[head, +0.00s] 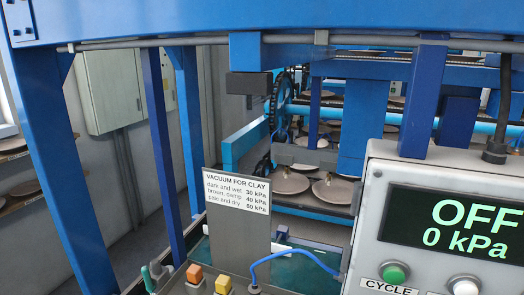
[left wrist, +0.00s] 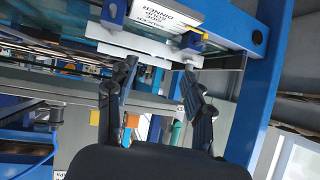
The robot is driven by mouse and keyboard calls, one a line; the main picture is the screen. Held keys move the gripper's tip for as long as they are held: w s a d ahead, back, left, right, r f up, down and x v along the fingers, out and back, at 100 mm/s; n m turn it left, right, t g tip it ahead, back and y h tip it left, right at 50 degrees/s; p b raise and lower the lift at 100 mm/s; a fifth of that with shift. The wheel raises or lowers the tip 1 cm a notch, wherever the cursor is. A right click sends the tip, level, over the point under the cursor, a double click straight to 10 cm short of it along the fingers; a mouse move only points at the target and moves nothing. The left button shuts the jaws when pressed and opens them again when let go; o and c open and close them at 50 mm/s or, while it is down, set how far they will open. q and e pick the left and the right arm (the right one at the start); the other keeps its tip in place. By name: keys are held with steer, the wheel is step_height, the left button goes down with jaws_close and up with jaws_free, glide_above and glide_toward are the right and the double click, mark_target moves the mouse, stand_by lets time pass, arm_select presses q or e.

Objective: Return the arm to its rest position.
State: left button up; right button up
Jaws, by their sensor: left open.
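My left gripper (left wrist: 160,72) shows in the left wrist view with its two dark fingers spread apart. Nothing is held between them. Beyond the fingertips is a pale grey bar (left wrist: 135,42) with a white label; I cannot tell whether the fingertips are clear of it. Neither of my grippers shows in the head view, and my right gripper is in no frame.
The control box (head: 375,210) at right reads OFF, 0 kPa. A vacuum sign (head: 237,190) stands mid-view, with orange and yellow blocks below it. Blue posts (head: 65,165) and an overhead beam frame the dryer. Clay plates (head: 290,183) sit inside on shelves.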

arm_select(q)
steer(key=s+d+f+g+y, duration=0.1)
steer(key=s+f+g, duration=0.25)
steer(key=s, duration=0.35)
steer(key=s+f+g, duration=0.3)
steer(key=s+g, duration=0.1)
steer(key=s, duration=0.4)
step_height(320, 180, down, 27)
steer(key=s+g, duration=0.2)
steer(key=s+a+f, duration=0.2)
steer(key=s+f, duration=1.3)
steer(key=s, duration=0.1)
steer(key=shift+s+a+f+g+y, duration=0.25)
steer(key=shift+a+f+g+y, duration=0.05)
steer(key=shift+a+f+g, duration=0.05)
